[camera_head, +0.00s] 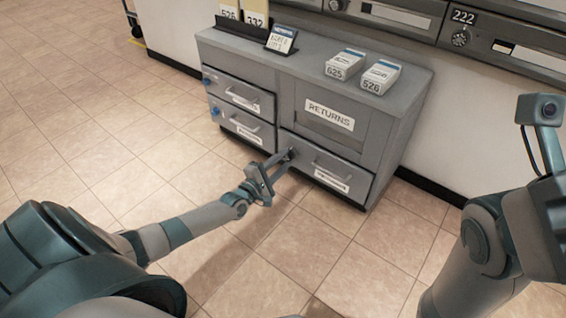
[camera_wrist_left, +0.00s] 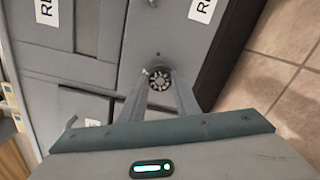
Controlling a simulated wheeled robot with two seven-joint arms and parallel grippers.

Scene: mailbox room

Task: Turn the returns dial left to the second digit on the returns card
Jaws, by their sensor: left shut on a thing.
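The returns dial (camera_wrist_left: 160,84) is a small round dark knob with light marks, on the grey front of the returns cabinet (camera_head: 352,72). My left gripper (camera_head: 286,156) reaches the dial at the left of the lower right drawer. In the left wrist view its fingers (camera_wrist_left: 158,94) are shut on the dial, one on each side. The digits on the dial are too small to read. The returns card (camera_head: 281,41) stands in a dark frame on the cabinet top, and its digits are not legible. My right arm is at the right edge; its gripper is out of view.
Two small boxes marked 625 (camera_head: 344,65) and 526 (camera_head: 380,77) stand on the cabinet top. The lower right drawer (camera_head: 326,165) has a bar handle beside the dial. Wall mailboxes (camera_head: 505,45) hang behind. The tiled floor in front is clear.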

